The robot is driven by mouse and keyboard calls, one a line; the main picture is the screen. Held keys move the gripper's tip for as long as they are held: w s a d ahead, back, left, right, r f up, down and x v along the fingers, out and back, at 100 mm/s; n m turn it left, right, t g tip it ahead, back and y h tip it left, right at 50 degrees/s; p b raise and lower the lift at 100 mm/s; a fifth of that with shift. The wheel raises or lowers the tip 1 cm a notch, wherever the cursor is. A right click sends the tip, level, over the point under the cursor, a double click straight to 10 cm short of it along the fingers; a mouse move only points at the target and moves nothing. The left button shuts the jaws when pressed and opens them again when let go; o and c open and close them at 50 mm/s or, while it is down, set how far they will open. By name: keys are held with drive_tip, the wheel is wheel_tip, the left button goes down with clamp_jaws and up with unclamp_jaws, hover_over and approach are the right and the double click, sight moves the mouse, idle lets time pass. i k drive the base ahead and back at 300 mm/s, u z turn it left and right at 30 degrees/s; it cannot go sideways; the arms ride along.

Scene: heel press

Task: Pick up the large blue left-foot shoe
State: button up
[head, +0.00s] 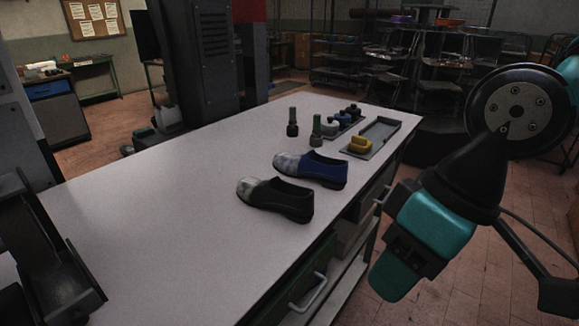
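A blue shoe (318,169) with a grey-white toe and a dark sole stands upright on the white-topped table (160,230). Its toe points left and its heel is toward the table's right edge. A black shoe (280,199) with a similar pale toe stands just in front of it, partly overlapping it in view. I cannot tell which foot either shoe is for. My gripper (402,262), teal and black, hangs at the right, beyond the table's edge and apart from both shoes. Its fingers are not clear enough to show whether it is open or shut.
Drawers with a handle (309,293) are under the table's right side.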

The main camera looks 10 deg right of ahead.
sight(333, 172)
drive_tip(key=z, duration=1.6)
drive_tip(key=i, duration=2.25)
drive_tip(key=u, duration=3.65)
